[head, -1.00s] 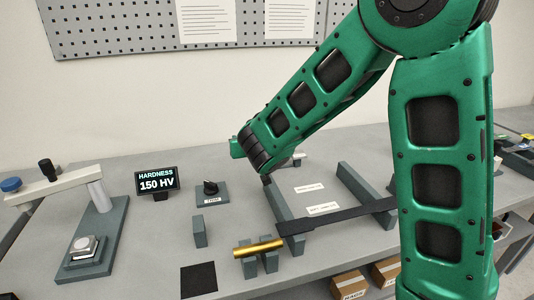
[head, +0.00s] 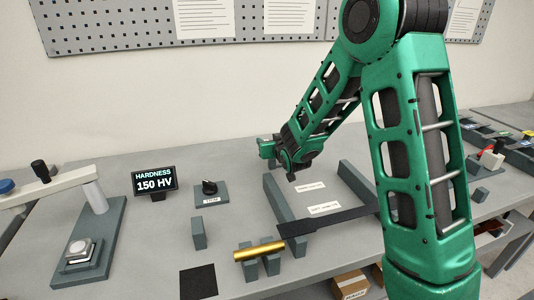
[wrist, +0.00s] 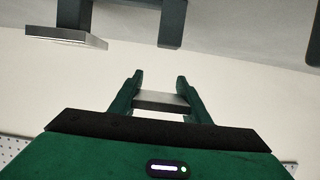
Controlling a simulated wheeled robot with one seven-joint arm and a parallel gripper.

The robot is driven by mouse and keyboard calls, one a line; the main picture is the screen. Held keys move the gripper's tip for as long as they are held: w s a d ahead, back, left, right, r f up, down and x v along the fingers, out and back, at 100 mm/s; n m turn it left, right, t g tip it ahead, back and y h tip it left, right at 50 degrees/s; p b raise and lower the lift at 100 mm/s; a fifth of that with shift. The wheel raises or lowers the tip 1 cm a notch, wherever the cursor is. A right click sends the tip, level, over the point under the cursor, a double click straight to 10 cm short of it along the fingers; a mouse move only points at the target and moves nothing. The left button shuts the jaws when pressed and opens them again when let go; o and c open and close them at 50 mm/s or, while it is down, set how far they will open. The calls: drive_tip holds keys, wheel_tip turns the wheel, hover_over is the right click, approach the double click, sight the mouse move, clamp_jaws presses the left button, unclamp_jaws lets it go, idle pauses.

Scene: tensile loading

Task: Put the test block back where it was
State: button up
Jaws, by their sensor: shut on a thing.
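In the wrist view, my gripper (wrist: 160,78) is shut on a flat grey metal block (wrist: 160,102), which spans the gap between its two green fingers. I take it to be the test block. In the head view, the green hand (head: 267,148) is over the back of the bench, behind the long grey rails. The fingers and the held block cannot be made out there. The hardness tester (head: 98,196) stands at the left, with a silver piece (head: 78,248) on its base. Its display (head: 155,181) reads 150 HV.
A brass cylinder (head: 258,251) lies across grey supports near the front edge, beside a black mat (head: 198,281). A knob unit (head: 210,191) and a small upright grey block (head: 198,233) stand left of the rails (head: 279,203). A black bar (head: 325,221) crosses the rails.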

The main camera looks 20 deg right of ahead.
drive_tip(key=shift+f, duration=2)
drive_tip(key=shift+f, duration=0.6)
drive_tip(key=o, duration=1.3)
drive_tip(key=shift+s, duration=0.1)
drive_tip(key=shift+f, duration=0.15)
drive_tip(key=shift+r, duration=0.2)
drive_tip(key=v, duration=0.8)
drive_tip(key=r+v, duration=0.1)
drive_tip(key=v, duration=0.3)
